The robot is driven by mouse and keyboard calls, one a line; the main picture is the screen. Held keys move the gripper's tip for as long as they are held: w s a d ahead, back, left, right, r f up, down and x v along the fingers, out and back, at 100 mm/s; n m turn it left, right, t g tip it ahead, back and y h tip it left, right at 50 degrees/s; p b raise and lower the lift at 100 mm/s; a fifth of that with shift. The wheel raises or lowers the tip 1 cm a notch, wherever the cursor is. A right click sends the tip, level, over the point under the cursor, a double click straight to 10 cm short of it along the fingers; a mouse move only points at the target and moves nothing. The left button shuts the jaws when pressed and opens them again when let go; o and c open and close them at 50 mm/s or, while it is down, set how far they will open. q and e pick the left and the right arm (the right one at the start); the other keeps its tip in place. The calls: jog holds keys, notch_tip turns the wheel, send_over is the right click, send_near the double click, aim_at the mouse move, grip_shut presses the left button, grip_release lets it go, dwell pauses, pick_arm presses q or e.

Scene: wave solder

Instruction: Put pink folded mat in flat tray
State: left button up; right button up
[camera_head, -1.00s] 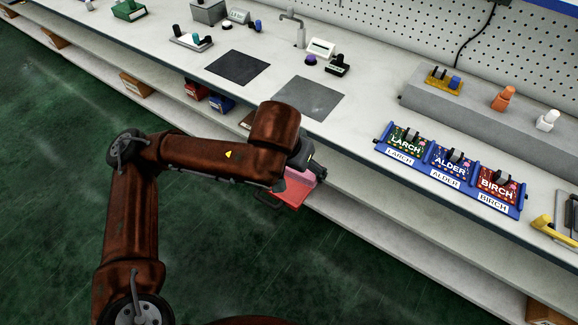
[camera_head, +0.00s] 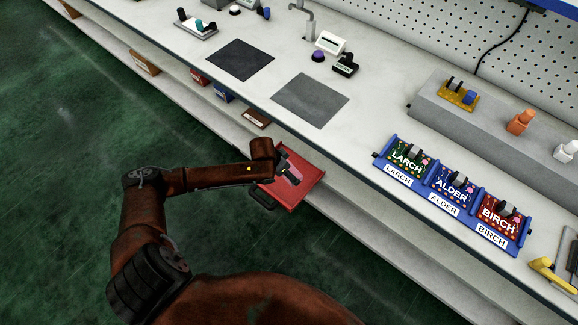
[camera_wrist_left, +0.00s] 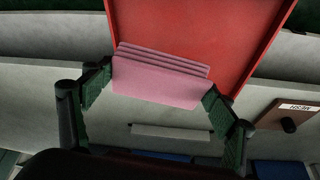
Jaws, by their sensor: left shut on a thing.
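The pink folded mat (camera_wrist_left: 160,82) is between the fingers of my left gripper (camera_wrist_left: 157,86) in the left wrist view, its stacked layers showing. The mat also shows as a small pink patch (camera_head: 295,172) in the head view, mostly hidden by the gripper (camera_head: 289,178). My left gripper is shut on it. A flat red tray (camera_head: 295,197) with a low rim and a dark handle lies below the bench edge. The tray (camera_wrist_left: 205,25) is behind the mat in the wrist view. Whether the mat touches the tray, I cannot tell. My right gripper is not in view.
The workbench (camera_head: 350,155) edge runs diagonally above the tray. A blue rack (camera_head: 430,182) of labelled boards stands on the bench. Green floor lies open in front.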

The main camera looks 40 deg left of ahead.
aim_at(284, 185)
pick_arm(q)
jog(key=shift+s+a+f, duration=0.25)
jog(key=shift+a+f, duration=0.4)
jog(key=shift+f, duration=0.25)
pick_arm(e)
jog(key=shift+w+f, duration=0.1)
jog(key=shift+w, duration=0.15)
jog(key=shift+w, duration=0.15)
pick_arm(q)
jog(key=shift+p, duration=0.5)
jog(key=shift+f, duration=0.25)
notch_tip(284, 185, down, 4)
jog(key=shift+r+b, duration=0.15)
jog(key=shift+b, duration=0.55)
jog(key=shift+f+b, duration=0.3)
jog(key=shift+f, duration=0.65)
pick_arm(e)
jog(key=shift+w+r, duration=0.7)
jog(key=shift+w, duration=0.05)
pick_arm(q)
jog(key=shift+f, duration=0.5)
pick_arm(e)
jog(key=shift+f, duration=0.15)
